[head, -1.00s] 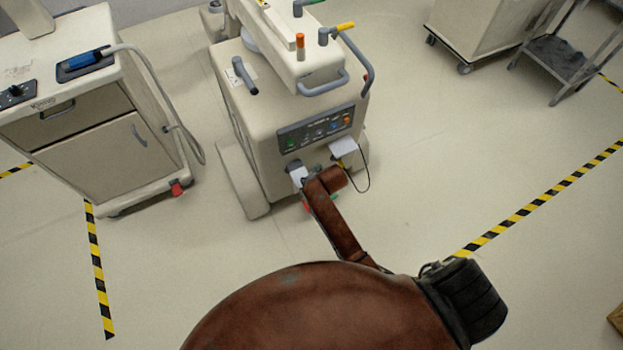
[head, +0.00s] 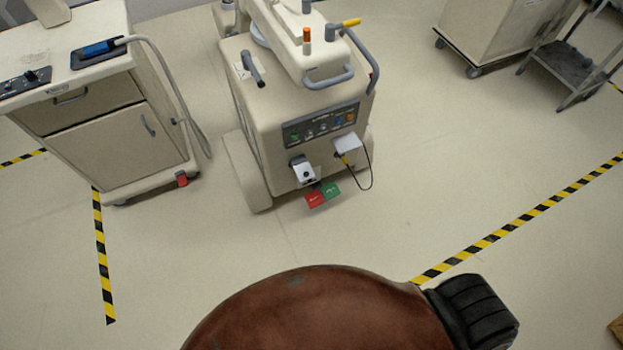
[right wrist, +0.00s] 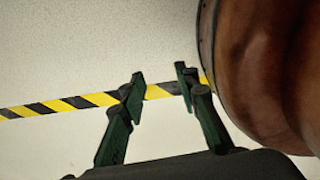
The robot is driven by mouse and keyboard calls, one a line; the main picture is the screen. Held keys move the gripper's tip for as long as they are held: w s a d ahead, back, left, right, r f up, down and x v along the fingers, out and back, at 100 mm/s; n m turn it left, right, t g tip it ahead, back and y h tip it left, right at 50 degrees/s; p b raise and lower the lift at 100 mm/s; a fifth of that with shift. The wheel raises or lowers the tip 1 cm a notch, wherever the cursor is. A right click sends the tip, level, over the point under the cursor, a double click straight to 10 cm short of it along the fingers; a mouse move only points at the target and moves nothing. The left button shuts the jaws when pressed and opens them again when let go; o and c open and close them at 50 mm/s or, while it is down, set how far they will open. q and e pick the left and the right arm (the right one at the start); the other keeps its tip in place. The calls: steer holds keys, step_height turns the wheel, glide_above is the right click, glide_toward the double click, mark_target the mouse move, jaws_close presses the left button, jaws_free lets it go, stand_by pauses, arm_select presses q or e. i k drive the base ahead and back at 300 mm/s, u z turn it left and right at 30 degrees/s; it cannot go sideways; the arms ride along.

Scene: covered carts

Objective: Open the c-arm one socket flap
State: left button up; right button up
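The c-arm cart (head: 265,115) stands in the middle of the head view, its control panel facing me. Low on its front, left of centre, is a small white and grey socket piece (head: 305,174) with a dark round spot; at this size I cannot tell how far its flap stands open. To its right, a white flap (head: 347,144) juts out above a yellow plug with a black cable. My right gripper (right wrist: 160,85) shows in the right wrist view, its fingers apart with nothing between them, over floor. Neither gripper shows in the head view.
Red and green tags (head: 322,195) show just below the socket piece. A cabinet cart (head: 115,150) stands at the left, and another cart (head: 490,35) and a grey step trolley (head: 562,65) at the back right. Striped tape (head: 520,220) marks the floor; floor before the c-arm is clear.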

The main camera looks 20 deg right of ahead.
mark_target(304, 173)
steer(key=k, duration=0.35)
steer(key=u, duration=1.15)
steer(key=i, duration=0.9)
steer(key=z, duration=1.75)
